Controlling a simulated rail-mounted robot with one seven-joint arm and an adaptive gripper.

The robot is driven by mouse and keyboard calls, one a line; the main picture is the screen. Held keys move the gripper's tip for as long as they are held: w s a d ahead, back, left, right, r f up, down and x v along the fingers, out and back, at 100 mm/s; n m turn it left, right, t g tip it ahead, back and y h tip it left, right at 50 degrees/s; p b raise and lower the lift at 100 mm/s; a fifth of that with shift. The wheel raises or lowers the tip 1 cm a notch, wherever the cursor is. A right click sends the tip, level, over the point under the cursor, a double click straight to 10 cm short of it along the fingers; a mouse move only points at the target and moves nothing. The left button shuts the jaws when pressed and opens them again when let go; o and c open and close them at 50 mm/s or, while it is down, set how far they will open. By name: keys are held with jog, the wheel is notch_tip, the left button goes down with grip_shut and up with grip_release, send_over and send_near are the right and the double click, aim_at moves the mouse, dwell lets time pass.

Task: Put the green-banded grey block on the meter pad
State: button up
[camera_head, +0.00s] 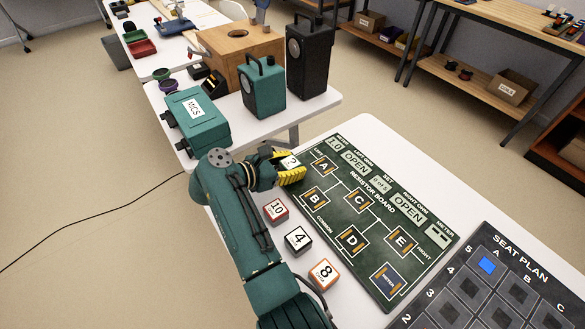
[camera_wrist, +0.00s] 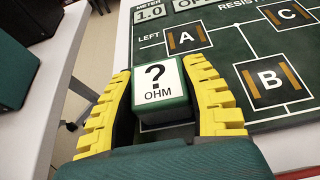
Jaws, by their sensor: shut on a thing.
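My gripper (camera_head: 291,171) has yellow ridged fingers and is shut on a block with a white "? OHM" top face (camera_wrist: 158,78) and green sides. Its "?" top also shows in the head view (camera_head: 290,161). The block is upright between the fingers, at the left edge of the dark green resistor board (camera_head: 330,238), left of pad A. I cannot tell its exact height above the surface.
A red-sided "10" block (camera_head: 275,209), a dark "4" block (camera_head: 298,238) and an orange "8" block (camera_head: 323,272) stand left of the board. A seat plan board (camera_head: 490,285) lies to the right. Teal and black speakers (camera_head: 262,88) stand on the table behind.

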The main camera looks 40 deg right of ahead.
jog(key=shift+w+r, duration=0.1)
jog(key=shift+r, duration=0.05)
jog(key=shift+f, duration=0.2)
jog(key=o, duration=1.2)
jog(key=shift+r, duration=0.2)
jog(key=shift+a+r+p, duration=0.25)
jog(key=shift+p, duration=0.05)
jog(key=p+v, duration=0.3)
jog(key=v, duration=0.8)
jog(key=shift+a, duration=0.2)
